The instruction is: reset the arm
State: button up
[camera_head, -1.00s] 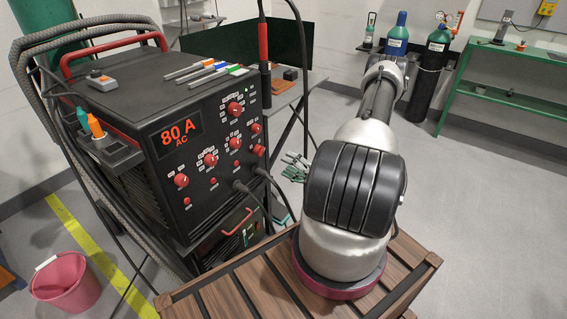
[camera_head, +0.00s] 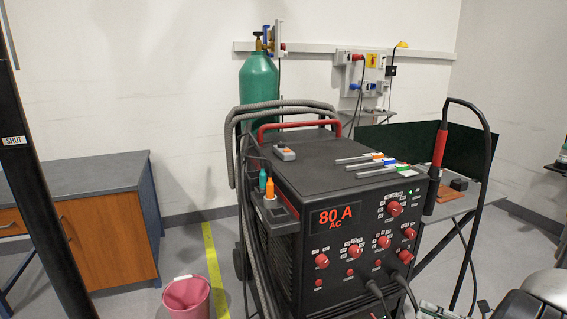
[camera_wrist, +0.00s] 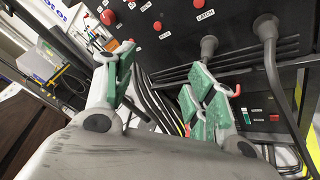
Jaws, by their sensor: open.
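My gripper (camera_wrist: 166,75) shows in the wrist view with its two green-padded fingers spread apart and nothing held between them. It faces the dark front panel of the welding machine (camera_wrist: 180,45), with plugs and thick black cables close to the right finger. I cannot tell whether the finger touches them. In the head view only part of my arm shows, at the bottom right corner. The welding machine (camera_head: 345,185) stands upright there, its display reading 80 A AC.
Marker-like sticks and a small grey box lie on the machine. A torch (camera_head: 440,150) with a looping cable stands at its right. A pink bucket (camera_head: 187,297) stands on the floor at left, near a wooden cabinet (camera_head: 105,225). A green gas cylinder (camera_head: 258,80) is behind.

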jog(key=s+d+r+n+g+h, duration=0.1)
jog(key=s+r+n+g+h, duration=0.1)
jog(key=s+r+n+g, duration=0.45)
jog(key=s+r+n+g+h, duration=0.1)
jog(key=r+n+g+h, duration=0.3)
jog(key=n, duration=0.6)
jog(key=s+d+r+n+g+y, duration=0.1)
jog(key=s+r+n+g, duration=0.3)
jog(key=r+n, duration=0.35)
jog(key=a+r+n+t+h, duration=0.2)
jog(key=r+n+t+h, duration=0.2)
jog(key=r, duration=0.6)
jog(key=a+r+n+t+h, duration=0.2)
jog(key=r+n+t+h, duration=0.2)
jog(key=r+n, duration=0.4)
jog(key=shift+w+a+r, duration=0.35)
jog(key=shift+r, duration=0.6)
